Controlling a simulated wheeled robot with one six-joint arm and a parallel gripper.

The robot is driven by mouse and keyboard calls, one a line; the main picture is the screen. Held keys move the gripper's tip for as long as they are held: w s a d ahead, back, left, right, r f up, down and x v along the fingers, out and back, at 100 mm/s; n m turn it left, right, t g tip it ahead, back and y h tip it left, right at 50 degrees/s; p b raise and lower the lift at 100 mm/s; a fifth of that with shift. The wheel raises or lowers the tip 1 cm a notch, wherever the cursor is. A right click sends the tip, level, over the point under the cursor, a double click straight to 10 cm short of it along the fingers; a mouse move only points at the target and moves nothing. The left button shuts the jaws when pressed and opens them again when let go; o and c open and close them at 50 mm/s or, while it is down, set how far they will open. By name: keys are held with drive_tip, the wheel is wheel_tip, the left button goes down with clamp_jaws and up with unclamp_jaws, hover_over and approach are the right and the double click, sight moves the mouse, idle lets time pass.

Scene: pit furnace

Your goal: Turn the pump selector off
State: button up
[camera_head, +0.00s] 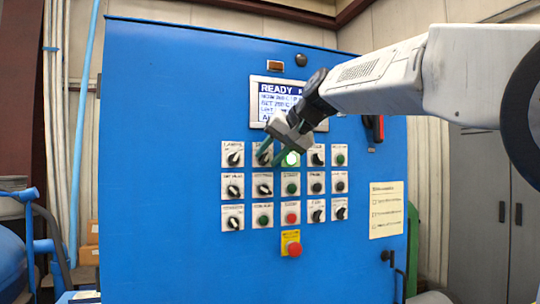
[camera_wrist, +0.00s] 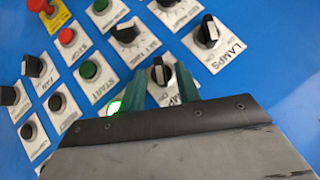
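The pump selector (camera_head: 264,153) is a black knob with a white mark on a white plate, second in the top row of the blue panel. In the head view my gripper (camera_head: 268,147) is in front of it and partly hides it. In the wrist view the green fingers of my gripper (camera_wrist: 162,88) are spread, with the selector knob (camera_wrist: 161,72) showing between their tips. Part of its label, "MP", shows; the rest is hidden. I cannot tell whether the fingers touch the knob.
The lamps selector (camera_head: 234,159) sits to the left. A red stop button (camera_head: 291,218) and a red emergency button (camera_head: 294,249) are lower. A screen (camera_head: 277,103) reading "READY" is above. A red-handled switch (camera_head: 374,128) is at right.

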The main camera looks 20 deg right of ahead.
drive_tip(key=shift+w+f, duration=0.1)
drive_tip(key=shift+w, duration=0.05)
clamp_jaws()
drive_tip(key=shift+a, duration=0.15)
drive_tip(key=shift+a+n+h, duration=0.2)
drive_tip(key=shift+n+h, duration=0.5)
drive_tip(key=shift+h, duration=0.5)
drive_tip(key=h, duration=0.1)
drive_tip(key=n+h, duration=0.1)
drive_tip(key=shift+a+n+h, duration=0.25)
drive_tip(key=shift+n+h, duration=0.05)
drive_tip(key=shift+h, duration=0.1)
drive_tip(key=h, duration=0.1)
drive_tip(key=n+h, duration=0.2)
drive_tip(key=h, duration=0.1)
drive_tip(key=shift+a, duration=0.25)
